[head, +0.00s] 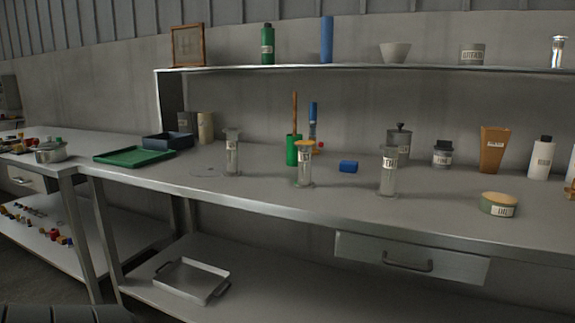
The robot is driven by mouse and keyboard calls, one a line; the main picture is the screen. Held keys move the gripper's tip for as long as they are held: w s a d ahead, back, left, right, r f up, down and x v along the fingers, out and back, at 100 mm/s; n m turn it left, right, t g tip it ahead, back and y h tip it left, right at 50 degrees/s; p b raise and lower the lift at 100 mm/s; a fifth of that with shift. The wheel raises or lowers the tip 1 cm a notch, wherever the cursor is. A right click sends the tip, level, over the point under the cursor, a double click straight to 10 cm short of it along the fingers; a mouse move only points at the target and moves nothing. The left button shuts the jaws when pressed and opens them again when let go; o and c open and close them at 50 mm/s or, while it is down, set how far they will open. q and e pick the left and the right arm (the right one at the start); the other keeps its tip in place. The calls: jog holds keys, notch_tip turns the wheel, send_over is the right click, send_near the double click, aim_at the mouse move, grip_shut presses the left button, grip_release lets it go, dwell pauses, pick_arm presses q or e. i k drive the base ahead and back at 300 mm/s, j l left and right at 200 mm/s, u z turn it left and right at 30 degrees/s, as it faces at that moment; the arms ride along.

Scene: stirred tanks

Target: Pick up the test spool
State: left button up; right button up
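Three clear, upright, spool-like pieces with wide ends and small pale labels stand on the long grey bench. The left spool-like piece (232,157) stands beside a thin flat ring. The middle spool-like piece (304,176) has a yellowish top and base. The right spool-like piece (387,177) stands nearest the drawer's side of the bench. Their labels are too small to read surely, so I cannot tell which is the test spool. Neither of my grippers is in view.
A green cup (292,150) holding a stick is behind. A round labelled tin (498,205) sits at the front right. A green tray (133,157) is at left. A shelf (350,67) overhangs the back.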

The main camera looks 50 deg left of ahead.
aim_at(304, 182)
jog(key=k+j, duration=0.3)
jog(key=j, duration=0.2)
jog(key=k+j, duration=0.3)
jog(key=j, duration=0.2)
